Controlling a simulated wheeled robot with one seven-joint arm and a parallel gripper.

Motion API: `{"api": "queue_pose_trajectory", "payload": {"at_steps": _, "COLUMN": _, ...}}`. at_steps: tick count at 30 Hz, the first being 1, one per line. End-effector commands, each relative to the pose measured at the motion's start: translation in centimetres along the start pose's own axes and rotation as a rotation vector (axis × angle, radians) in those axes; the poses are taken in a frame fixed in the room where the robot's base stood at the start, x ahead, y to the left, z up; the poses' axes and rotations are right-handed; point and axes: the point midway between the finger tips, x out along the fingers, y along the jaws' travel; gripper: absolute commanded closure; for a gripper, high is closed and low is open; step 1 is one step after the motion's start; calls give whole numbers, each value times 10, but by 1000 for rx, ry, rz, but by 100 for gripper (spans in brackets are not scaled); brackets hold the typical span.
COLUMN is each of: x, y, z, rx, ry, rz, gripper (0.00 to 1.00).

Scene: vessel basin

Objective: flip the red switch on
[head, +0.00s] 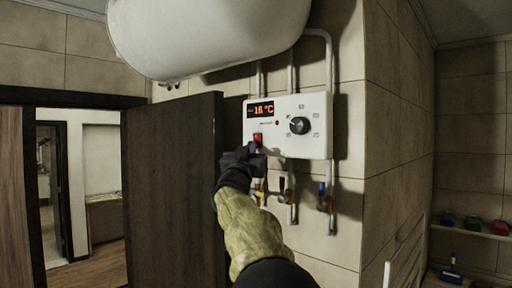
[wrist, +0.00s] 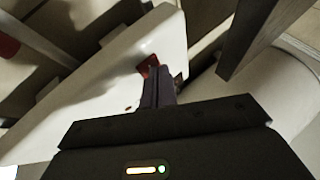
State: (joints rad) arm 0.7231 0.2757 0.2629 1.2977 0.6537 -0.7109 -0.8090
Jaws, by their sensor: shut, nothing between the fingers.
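The red switch (head: 258,138) is on the lower left of a white control panel (head: 315,110) on the tiled wall. The panel has a display reading about 16 °C and a black dial (head: 299,125). My gripper (head: 250,149) is shut and empty, its tips at or just below the switch. In the wrist view the closed fingers (wrist: 158,80) reach the red switch (wrist: 148,65) on the white panel (wrist: 100,92). The fingertips seem to touch it or nearly so; contact is hard to tell. The fingers partly hide the switch.
A white tank (head: 210,35) hangs above the panel. Pipes with valves, one with a blue handle (head: 322,190), run below it. A dark open door (head: 172,190) stands close left of my arm. A shelf (head: 470,230) with small coloured items is at the right.

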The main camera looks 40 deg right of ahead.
Motion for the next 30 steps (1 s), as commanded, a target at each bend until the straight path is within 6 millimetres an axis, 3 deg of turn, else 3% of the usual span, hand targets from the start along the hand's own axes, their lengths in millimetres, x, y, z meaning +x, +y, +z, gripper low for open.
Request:
{"api": "queue_pose_trajectory", "payload": {"at_steps": 23, "x": -12, "y": -9, "z": -8, "rx": 0, "ry": 0, "rz": -1, "gripper": 100}}
{"api": "queue_pose_trajectory", "payload": {"at_steps": 30, "x": -24, "y": -18, "z": -18, "rx": 1, "ry": 1, "rz": -2, "gripper": 100}}
